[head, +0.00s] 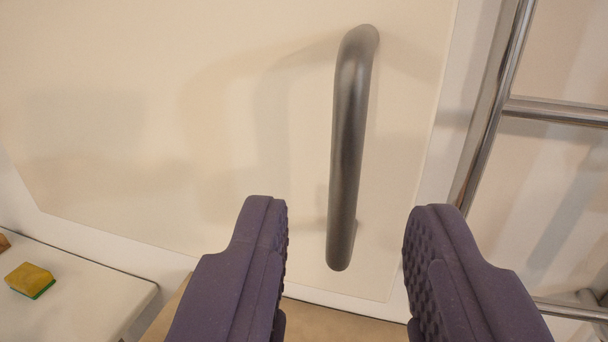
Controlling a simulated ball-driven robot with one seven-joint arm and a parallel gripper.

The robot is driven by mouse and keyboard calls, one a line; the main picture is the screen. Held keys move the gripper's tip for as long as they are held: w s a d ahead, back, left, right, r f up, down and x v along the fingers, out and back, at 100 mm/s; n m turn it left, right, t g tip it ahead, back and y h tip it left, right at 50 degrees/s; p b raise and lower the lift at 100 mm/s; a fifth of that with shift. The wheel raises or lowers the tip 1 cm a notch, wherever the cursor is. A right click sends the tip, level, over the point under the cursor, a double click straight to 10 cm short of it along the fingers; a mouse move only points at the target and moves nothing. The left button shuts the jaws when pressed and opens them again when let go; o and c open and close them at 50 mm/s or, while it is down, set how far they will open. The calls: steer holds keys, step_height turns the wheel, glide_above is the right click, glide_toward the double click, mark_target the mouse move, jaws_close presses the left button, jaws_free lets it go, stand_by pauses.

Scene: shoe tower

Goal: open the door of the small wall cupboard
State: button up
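The cupboard door (220,130) is a flat cream panel that fills most of the head view. It looks shut. Its handle (346,150) is a dark grey metal bar, upright, right of the middle and close to the door's right edge. My gripper (345,225) has two purple textured fingers, spread wide apart at the bottom of the view. The lower end of the handle shows between the fingertips, with a gap on both sides. Neither finger appears to touch it.
A chrome rail frame (490,110) with crossbars stands to the right of the door. At lower left is a white surface (85,305) with a yellow and green sponge (30,280) on it. A tan surface (330,318) shows below the door.

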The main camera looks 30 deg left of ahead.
mark_target(346, 183)
steer(key=x, duration=0.3)
steer(key=shift+w, duration=0.15)
jaws_close()
